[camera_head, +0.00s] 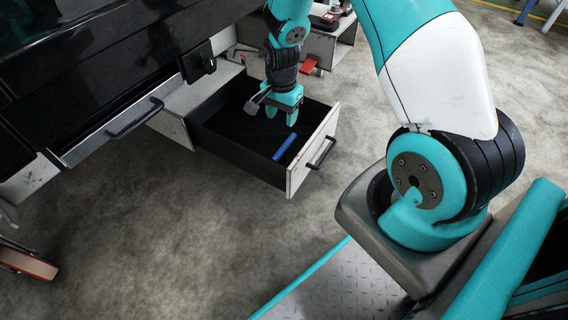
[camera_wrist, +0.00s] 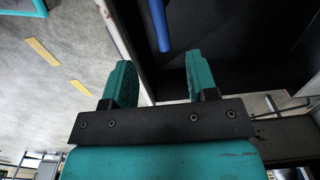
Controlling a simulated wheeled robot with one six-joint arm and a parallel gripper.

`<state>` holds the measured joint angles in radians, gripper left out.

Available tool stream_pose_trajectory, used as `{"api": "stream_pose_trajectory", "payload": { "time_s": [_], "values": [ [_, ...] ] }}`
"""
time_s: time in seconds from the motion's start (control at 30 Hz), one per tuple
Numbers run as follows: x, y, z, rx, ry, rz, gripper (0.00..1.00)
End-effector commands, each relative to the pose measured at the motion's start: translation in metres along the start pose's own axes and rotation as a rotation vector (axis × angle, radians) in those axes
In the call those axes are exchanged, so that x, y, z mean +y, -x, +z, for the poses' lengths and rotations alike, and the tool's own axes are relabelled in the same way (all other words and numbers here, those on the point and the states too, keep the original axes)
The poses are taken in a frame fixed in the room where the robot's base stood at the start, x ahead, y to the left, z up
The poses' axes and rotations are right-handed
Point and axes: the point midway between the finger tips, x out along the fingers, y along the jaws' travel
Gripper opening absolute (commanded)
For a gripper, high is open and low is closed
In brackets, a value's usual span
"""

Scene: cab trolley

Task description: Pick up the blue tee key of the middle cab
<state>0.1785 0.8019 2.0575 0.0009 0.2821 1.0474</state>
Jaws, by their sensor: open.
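The blue tee key (camera_head: 285,147) lies in the open dark drawer (camera_head: 228,152) of a cab, near the drawer's front panel. In the wrist view a blue bar of the key (camera_wrist: 160,26) shows beyond the fingertips, between their lines; its upper end is cut off by the picture edge. My gripper (camera_head: 283,116) is over the drawer, behind the key in the head view. In the wrist view my gripper (camera_wrist: 158,72) is open, with nothing between its teal fingers and apart from the key.
The drawer's pale front panel (camera_head: 313,152) carries a black handle (camera_head: 321,153). Another drawer front with a handle (camera_head: 135,118) is at left. A cab with a red part (camera_head: 308,67) stands behind. Grey floor (camera_head: 180,235) is clear in front.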

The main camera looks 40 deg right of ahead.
Motion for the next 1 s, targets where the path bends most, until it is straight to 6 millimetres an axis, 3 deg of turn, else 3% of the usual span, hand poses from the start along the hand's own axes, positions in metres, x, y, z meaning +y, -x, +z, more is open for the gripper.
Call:
{"api": "stream_pose_trajectory", "payload": {
  "time_s": [0.03, 0.3, 0.67, 1.0],
  "values": [
    [0.0, -0.019, 0.0, -0.001, 0.001, 0.002, 0.53],
    [0.001, -0.077, 0.0, -0.002, 0.003, 0.001, 0.53],
    [0.001, -0.101, -0.001, -0.001, 0.003, 0.0, 0.53],
    [0.003, -0.147, -0.007, -0.001, 0.004, 0.0, 0.53]
  ]
}}
